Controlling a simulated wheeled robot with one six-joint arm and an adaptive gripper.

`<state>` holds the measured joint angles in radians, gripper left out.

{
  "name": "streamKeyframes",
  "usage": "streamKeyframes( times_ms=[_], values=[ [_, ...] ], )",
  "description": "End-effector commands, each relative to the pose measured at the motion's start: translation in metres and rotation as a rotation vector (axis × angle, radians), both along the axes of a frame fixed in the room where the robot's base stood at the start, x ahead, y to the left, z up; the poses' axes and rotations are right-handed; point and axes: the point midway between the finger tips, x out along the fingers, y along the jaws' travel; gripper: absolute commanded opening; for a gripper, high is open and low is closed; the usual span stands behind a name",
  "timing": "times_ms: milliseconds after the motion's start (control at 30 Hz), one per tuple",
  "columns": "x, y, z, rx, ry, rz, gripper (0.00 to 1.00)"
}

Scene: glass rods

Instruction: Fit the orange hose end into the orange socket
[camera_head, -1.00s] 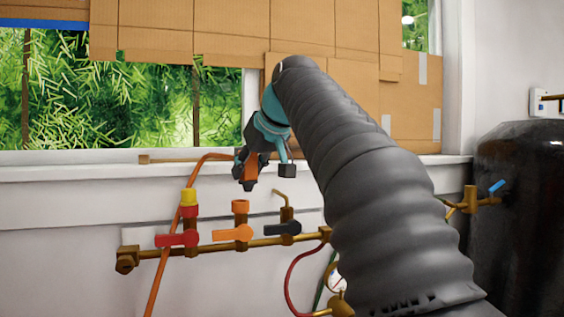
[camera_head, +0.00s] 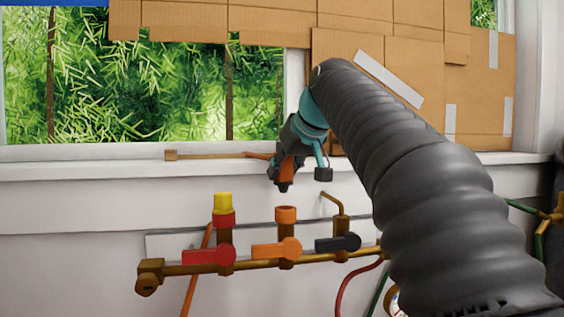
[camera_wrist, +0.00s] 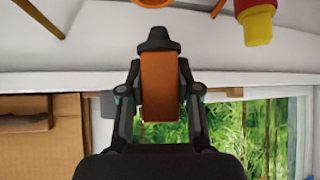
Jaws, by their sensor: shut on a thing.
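The orange hose end (camera_wrist: 160,88) is between the fingers of my gripper (camera_wrist: 160,100), which is shut on it. Its dark tip (camera_wrist: 158,40) points toward the wall pipe. In the head view my gripper (camera_head: 285,172) holds the hose end (camera_head: 287,168) with the tip down, a little above and apart from the orange socket (camera_head: 286,216). The socket is an upright ring above an orange valve handle (camera_head: 277,249). In the wrist view only the socket's edge (camera_wrist: 158,3) shows at the top. How deep the gap is I cannot tell.
A red-and-yellow fitting (camera_head: 224,208) stands left of the socket, and a bent brass outlet (camera_head: 336,202) with a black handle (camera_head: 338,243) stands right of it. The brass pipe (camera_head: 190,268) runs below. A window sill (camera_head: 90,168) is behind my gripper.

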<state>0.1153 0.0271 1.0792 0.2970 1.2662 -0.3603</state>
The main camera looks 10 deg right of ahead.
Motion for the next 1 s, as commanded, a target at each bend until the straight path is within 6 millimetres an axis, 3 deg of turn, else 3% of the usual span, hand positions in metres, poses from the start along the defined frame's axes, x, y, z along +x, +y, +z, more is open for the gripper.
streamKeyframes(
  times_ms=[200,400,1000],
  values=[
    [0.000,-0.003,-0.024,0.000,0.000,-0.007,0.00],
    [-0.001,-0.002,-0.035,0.000,-0.001,-0.005,0.00],
    [0.000,-0.001,-0.039,0.000,-0.001,-0.002,0.00]
  ],
)
